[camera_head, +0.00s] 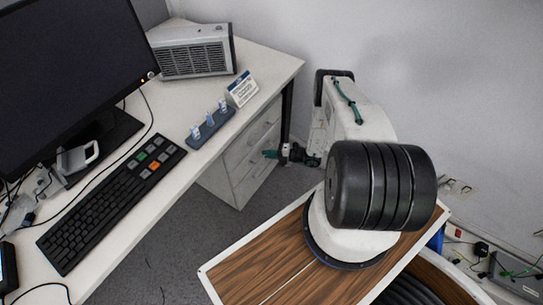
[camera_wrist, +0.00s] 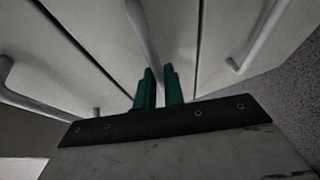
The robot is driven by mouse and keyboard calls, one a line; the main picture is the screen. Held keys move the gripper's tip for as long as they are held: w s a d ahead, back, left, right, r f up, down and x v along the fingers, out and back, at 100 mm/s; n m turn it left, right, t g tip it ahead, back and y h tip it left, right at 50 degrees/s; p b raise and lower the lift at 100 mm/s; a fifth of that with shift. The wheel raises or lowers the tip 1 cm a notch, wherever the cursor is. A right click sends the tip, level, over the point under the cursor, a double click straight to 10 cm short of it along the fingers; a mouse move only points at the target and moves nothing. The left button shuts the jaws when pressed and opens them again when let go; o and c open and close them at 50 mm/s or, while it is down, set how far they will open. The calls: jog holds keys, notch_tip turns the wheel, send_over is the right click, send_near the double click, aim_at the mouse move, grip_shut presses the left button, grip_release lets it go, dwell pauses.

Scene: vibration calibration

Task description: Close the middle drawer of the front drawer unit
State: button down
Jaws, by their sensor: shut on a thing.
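The front drawer unit (camera_head: 238,168) stands under the desk in the head view, its fronts facing right. My gripper (camera_head: 271,154) is at these fronts, with green fingertips. In the wrist view the drawer fronts appear as pale panels side by side, each with a bar handle. The middle drawer (camera_wrist: 172,35) is the central panel. My gripper (camera_wrist: 159,86) is shut on its handle (camera_wrist: 146,38), which runs down between the green fingers. A dark gap shows along the left of this panel and a thinner line along its right. How far the drawer stands out is hard to tell.
The desk (camera_head: 265,62) above carries a monitor (camera_head: 65,75), a keyboard (camera_head: 110,205), a grey vented box (camera_head: 193,55) and a small stand with blue items (camera_head: 210,128). A dark desk leg (camera_head: 287,108) is close to my gripper. Grey carpet (camera_head: 190,235) lies clear below.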

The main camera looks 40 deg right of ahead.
jog(key=c, duration=1.5)
grip_release()
jog(key=shift+w+a, duration=0.15)
jog(key=shift+w, duration=0.1)
jog(key=shift+s, duration=0.1)
jog(key=v, duration=0.7)
jog(key=shift+s+d, duration=0.25)
jog(key=shift+d, duration=0.1)
jog(key=shift+r, duration=0.1)
